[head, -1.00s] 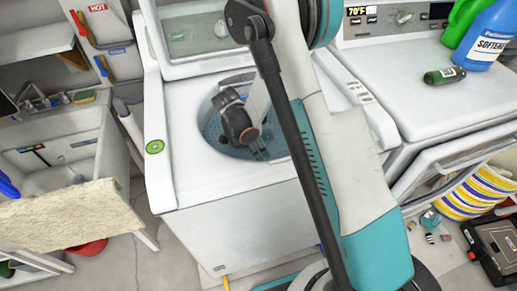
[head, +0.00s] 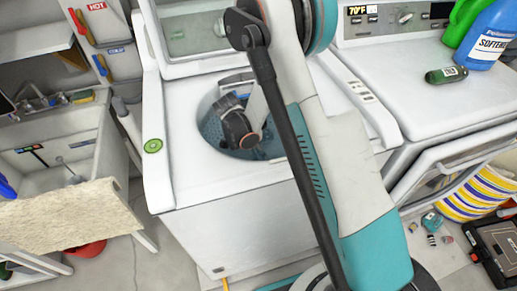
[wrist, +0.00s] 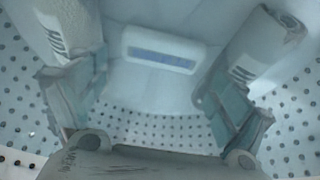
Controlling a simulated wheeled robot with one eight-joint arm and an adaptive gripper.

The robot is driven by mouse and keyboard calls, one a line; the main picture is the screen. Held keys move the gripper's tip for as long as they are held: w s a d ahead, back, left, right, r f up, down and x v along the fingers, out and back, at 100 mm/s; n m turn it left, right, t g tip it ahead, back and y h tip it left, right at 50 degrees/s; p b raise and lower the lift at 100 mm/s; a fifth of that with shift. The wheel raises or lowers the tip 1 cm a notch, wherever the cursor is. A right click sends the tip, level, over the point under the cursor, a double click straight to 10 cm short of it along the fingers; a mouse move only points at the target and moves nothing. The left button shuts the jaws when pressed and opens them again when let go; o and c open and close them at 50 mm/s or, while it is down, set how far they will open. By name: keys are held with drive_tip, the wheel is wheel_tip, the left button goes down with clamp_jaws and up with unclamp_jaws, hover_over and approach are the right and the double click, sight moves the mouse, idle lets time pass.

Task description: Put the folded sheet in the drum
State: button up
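The washer drum (head: 208,128) is a round, perforated, blue-grey tub in the open-topped white washer. My gripper (head: 254,152) reaches down into it. In the wrist view my gripper (wrist: 160,65) has its two fingers spread wide, with nothing between them. Behind them are the perforated drum wall and a pale block with a blue label (wrist: 160,55). No sheet shows clearly inside the drum; part of the drum is hidden by my gripper and arm. A beige cloth-like piece (head: 72,218) lies at the front of the sink; I cannot tell if it is the folded sheet.
The washer's raised lid (head: 190,30) stands behind the opening. A white dryer (head: 400,80) at right bears a green can (head: 446,75) and a blue softener jug (head: 488,38). A sink (head: 60,150) is at left. A striped basket (head: 478,193) and tools lie on the floor at right.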

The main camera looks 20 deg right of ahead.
idle(0.4)
wheel_tip(320, 180, up, 23)
drive_tip(key=s+a+n+t+y+p, duration=0.1)
drive_tip(key=s+a+n+p, duration=0.25)
drive_tip(key=p, duration=0.25)
drive_tip(key=s+d+r+n+t+y, duration=0.1)
drive_tip(key=s+d+r+n+t, duration=0.1)
drive_tip(key=s+r+n, duration=0.5)
drive_tip(key=s+d+r+n+t+y, duration=0.2)
drive_tip(key=s+r+n+t, duration=0.2)
drive_tip(key=s+r+n, duration=0.3)
drive_tip(key=s, duration=0.5)
drive_tip(key=shift+s, duration=0.15)
drive_tip(key=shift+r+n, duration=0.1)
drive_tip(key=shift+n, duration=0.15)
idle(0.4)
